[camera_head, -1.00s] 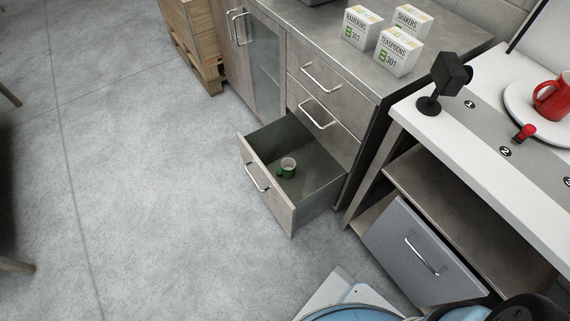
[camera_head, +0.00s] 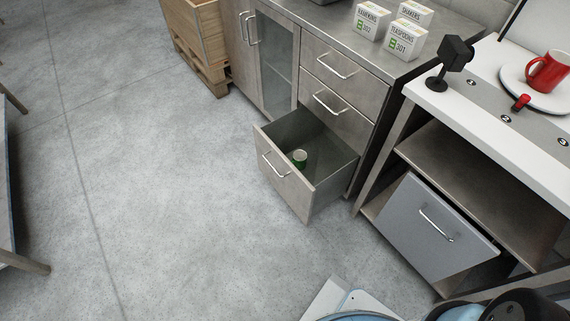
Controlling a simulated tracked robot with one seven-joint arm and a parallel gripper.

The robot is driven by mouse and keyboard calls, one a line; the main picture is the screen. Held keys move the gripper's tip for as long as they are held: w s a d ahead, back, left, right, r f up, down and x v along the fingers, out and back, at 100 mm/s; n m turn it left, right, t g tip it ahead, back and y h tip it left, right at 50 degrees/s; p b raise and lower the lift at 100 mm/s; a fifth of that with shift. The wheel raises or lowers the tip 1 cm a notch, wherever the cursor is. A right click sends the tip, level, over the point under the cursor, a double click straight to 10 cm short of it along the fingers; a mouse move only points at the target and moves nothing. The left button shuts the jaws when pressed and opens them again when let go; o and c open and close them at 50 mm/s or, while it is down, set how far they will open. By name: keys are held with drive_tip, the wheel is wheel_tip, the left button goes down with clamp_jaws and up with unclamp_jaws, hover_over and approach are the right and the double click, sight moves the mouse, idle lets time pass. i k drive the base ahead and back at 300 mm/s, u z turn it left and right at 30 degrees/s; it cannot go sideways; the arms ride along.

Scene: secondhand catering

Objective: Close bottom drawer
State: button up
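The bottom drawer (camera_head: 284,182) of the grey-brown cabinet is pulled well out, with its bar handle (camera_head: 273,166) on the front panel. My gripper is not in view.
Open floor (camera_head: 170,210) lies left of and in front of the drawer. A white-topped unit (camera_head: 513,146) with a grey drawer (camera_head: 428,230) stands to the right. A wooden crate (camera_head: 197,40) is at the back left. Labelled boxes (camera_head: 403,39) stand on the counter.

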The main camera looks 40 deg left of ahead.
sight(332, 164)
drive_tip(key=z, duration=0.15)
drive_tip(key=i, duration=0.2)
drive_tip(key=u, duration=3.65)
drive_tip(key=k, duration=1.05)
drive_tip(key=z, duration=0.75)
drive_tip(key=i, duration=1.05)
drive_tip(key=z, duration=0.5)
